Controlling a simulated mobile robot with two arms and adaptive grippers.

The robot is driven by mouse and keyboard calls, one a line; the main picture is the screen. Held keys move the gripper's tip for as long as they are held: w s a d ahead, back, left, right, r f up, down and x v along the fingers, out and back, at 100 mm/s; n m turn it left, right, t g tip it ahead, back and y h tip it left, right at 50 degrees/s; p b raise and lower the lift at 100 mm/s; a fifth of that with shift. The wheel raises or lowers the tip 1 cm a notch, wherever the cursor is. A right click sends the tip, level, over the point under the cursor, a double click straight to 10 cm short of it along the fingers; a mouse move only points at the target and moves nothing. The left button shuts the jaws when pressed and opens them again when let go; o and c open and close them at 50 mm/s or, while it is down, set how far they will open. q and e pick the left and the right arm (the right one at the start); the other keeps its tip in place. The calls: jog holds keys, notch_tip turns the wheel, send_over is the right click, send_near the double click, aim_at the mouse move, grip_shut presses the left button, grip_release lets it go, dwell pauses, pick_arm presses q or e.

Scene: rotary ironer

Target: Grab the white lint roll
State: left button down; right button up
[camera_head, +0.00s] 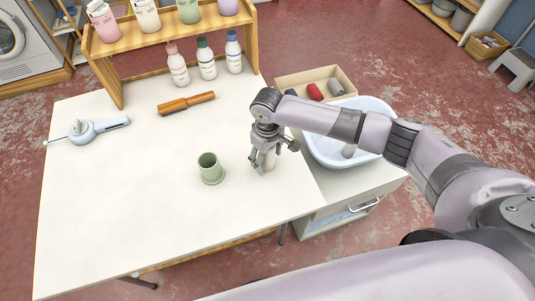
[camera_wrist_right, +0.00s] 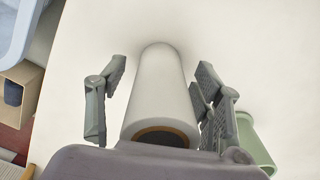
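The white lint roll (camera_head: 268,162) stands upright on the white table, partly hidden under my right gripper (camera_head: 266,154). In the right wrist view the roll (camera_wrist_right: 160,90) lies between the two fingers, with its brown-ringed end nearest the camera. The fingers are open on both sides of the roll. A gap shows between the left finger and the roll; the right finger is close to it, and I cannot tell if it touches. My left gripper is not in view.
A green cup (camera_head: 209,167) stands just left of the roll. A blue-white basin (camera_head: 376,108) and a box with small rolls (camera_head: 346,77) are to the right. A wooden shelf with bottles (camera_head: 180,44) is at the back. The table's front left is clear.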

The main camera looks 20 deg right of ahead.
jog(key=c, duration=1.3)
jog(key=shift+r, duration=0.1)
